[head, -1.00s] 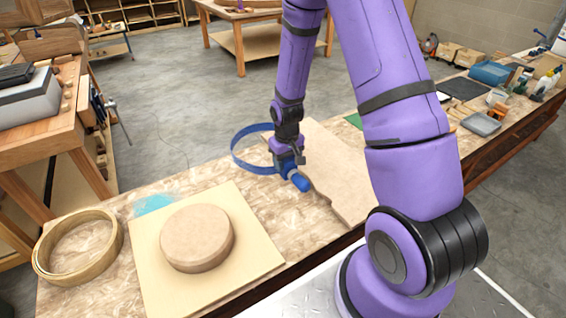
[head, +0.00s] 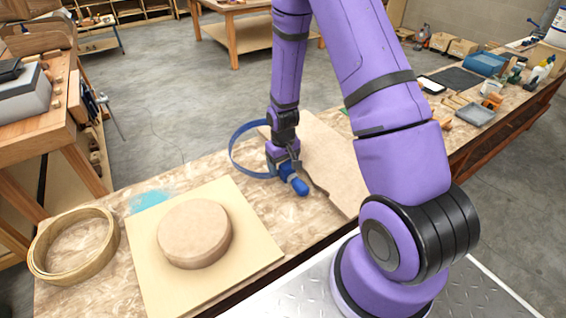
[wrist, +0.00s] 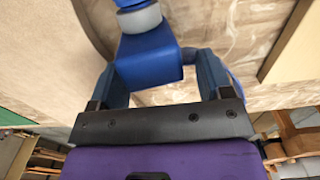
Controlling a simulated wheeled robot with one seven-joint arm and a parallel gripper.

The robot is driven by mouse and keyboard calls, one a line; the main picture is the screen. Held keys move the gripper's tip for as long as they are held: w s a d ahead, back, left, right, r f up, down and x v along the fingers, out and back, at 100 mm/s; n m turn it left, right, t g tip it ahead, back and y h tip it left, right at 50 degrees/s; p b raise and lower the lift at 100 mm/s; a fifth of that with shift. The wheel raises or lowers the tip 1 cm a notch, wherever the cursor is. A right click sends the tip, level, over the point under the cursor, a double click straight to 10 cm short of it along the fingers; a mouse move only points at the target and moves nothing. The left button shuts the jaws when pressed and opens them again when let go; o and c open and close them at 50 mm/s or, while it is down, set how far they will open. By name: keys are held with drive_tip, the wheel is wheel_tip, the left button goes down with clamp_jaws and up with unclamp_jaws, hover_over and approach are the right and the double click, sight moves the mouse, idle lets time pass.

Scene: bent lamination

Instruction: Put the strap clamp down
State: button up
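The strap clamp is a blue band loop (head: 232,158) with a blue body and handle (head: 294,184), low over or touching the workbench. I cannot tell whether it rests fully on the bench. My gripper (head: 284,166) is at the clamp's body. In the wrist view, the two fingers (wrist: 160,78) stand on either side of the blue clamp body (wrist: 148,55) and appear shut on it. My gripper hides part of the band and body.
A round wooden disc (head: 194,233) sits on a square pale board (head: 145,275) to the left. A wooden ring (head: 42,270) lies at the far left. A thin brown sheet (head: 335,160) lies just right of the clamp. Bare bench (head: 215,170) shows between the board and clamp.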

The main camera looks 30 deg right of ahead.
drive_tip(key=shift+r, duration=0.1)
drive_tip(key=s+a+r+t, duration=0.1)
drive_tip(key=s+a+r, duration=0.15)
drive_tip(key=r, duration=1.35)
drive_tip(key=s+a+r+t, duration=0.1)
drive_tip(key=s+r, duration=0.3)
drive_tip(key=r, duration=1.1)
drive_tip(key=s+a+r+t, duration=0.1)
drive_tip(key=s+r, duration=0.4)
drive_tip(key=s, duration=0.3)
drive_tip(key=s+a+r+t, duration=0.2)
drive_tip(key=s+r, duration=0.4)
drive_tip(key=s, duration=0.3)
drive_tip(key=shift+r, duration=0.25)
